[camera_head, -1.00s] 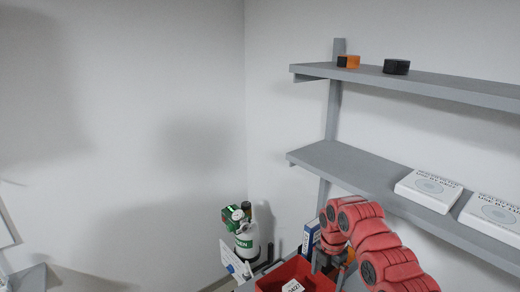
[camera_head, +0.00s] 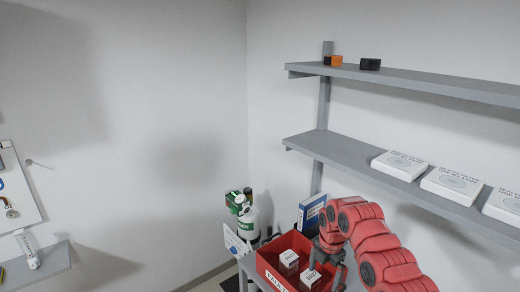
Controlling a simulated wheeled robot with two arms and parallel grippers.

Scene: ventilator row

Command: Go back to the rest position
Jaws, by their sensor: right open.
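My right arm, red with dark joints, comes in from the lower right. Its gripper (camera_head: 327,268) points down and is open, over the right part of a red bin (camera_head: 268,259) on a grey cart. White labelled boxes sit in the bin: one (camera_head: 289,259) lies left of the gripper, another (camera_head: 310,279) is close beside or below its fingers. I cannot tell if the fingers touch it. The far side of the bin is partly hidden by the arm. My left gripper is not in view.
A blue-and-white box (camera_head: 311,213) stands behind the bin. A green-topped gas cylinder (camera_head: 246,220) stands to its left. Grey wall shelves hold white flat boxes (camera_head: 400,164) and small black and orange items (camera_head: 337,61). A board (camera_head: 17,205) hangs at far left. The middle left is bare wall.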

